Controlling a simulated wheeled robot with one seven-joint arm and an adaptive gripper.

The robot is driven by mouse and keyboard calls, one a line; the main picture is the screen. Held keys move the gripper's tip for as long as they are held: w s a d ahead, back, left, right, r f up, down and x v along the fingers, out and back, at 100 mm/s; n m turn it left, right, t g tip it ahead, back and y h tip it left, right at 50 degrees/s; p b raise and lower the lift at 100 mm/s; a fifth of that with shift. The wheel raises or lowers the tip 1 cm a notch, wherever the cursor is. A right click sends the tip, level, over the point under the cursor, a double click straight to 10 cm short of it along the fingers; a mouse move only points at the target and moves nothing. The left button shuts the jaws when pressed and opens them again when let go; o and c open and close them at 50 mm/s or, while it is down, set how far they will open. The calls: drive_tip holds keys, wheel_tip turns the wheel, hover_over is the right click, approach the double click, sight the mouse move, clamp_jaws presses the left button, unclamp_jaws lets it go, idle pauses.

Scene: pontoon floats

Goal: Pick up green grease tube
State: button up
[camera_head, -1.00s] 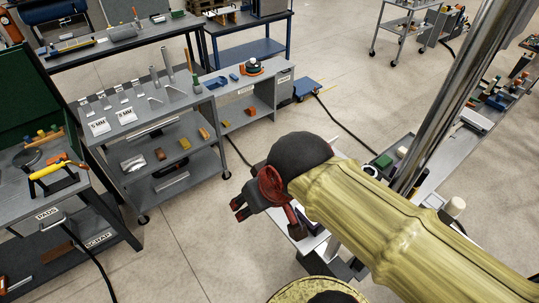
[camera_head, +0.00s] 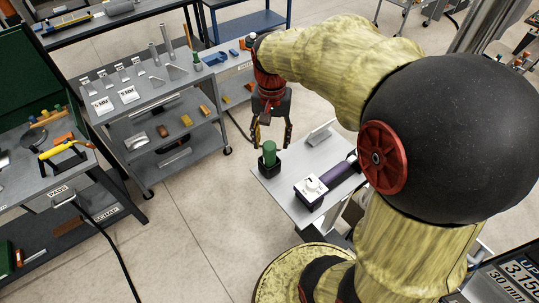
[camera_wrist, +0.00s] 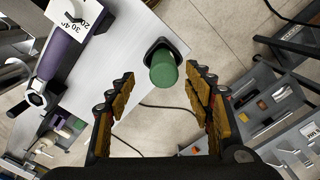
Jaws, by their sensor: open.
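The green grease tube (camera_head: 269,151) stands upright in a small black holder (camera_head: 270,166) near the corner of a light grey tabletop (camera_head: 290,200). In the wrist view the green tube (camera_wrist: 163,70) points up toward the camera, its black holder (camera_wrist: 178,46) behind it. My gripper (camera_head: 270,135) is open and points down just above the tube. In the wrist view its two yellow-padded fingers (camera_wrist: 164,105) stand wide apart, one on each side of the tube's line. Nothing is between the pads, and I cannot tell the exact height gap.
On the same tabletop, a white dial device (camera_head: 311,188) and a purple cylinder (camera_head: 337,174) lie right of the tube. A grey shelf cart (camera_head: 165,115) with metal parts stands at the left. The floor (camera_head: 215,215) between them is clear.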

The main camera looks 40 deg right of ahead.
sight(269, 154)
drive_tip(key=shift+w+a+f+p, duration=0.1)
drive_tip(key=shift+f+p, duration=0.15)
drive_tip(key=shift+f, duration=1.55)
drive_tip(key=shift+w+a+f+p, duration=0.1)
drive_tip(key=shift+f+p, duration=0.15)
drive_tip(key=shift+f, duration=1.5)
drive_tip(key=shift+c, duration=0.4)
drive_tip(key=c, duration=1.1)
drive_tip(key=shift+c, duration=0.3)
